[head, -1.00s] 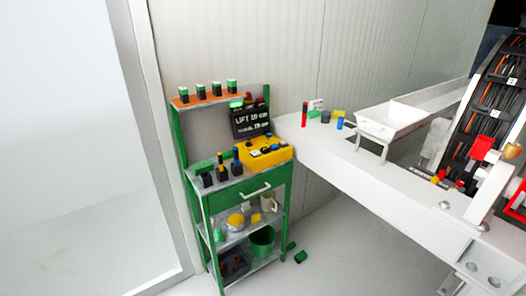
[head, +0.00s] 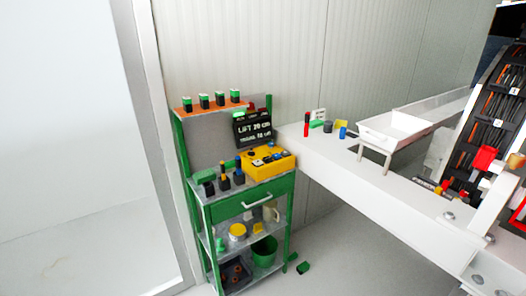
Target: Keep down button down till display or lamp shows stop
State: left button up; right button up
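A yellow control box (head: 284,170) with several dark and pale buttons on top sits on the green cart. Which button is the down one is too small to tell. Behind it stands a black display (head: 253,131) with white text reading "LIFT 20 cm". A smaller second line is hard to read. A green lamp (head: 239,114) glows above the display, with dark red lamps beside it. Neither of my grippers is in view, and nothing of mine is seen touching the box.
The green cart (head: 245,205) holds dark bottles on its top, with a bucket (head: 264,251) and other items below. A white beam (head: 370,185) runs right of it, bearing a white tray (head: 393,131) and small parts. A green piece (head: 303,268) lies on the floor.

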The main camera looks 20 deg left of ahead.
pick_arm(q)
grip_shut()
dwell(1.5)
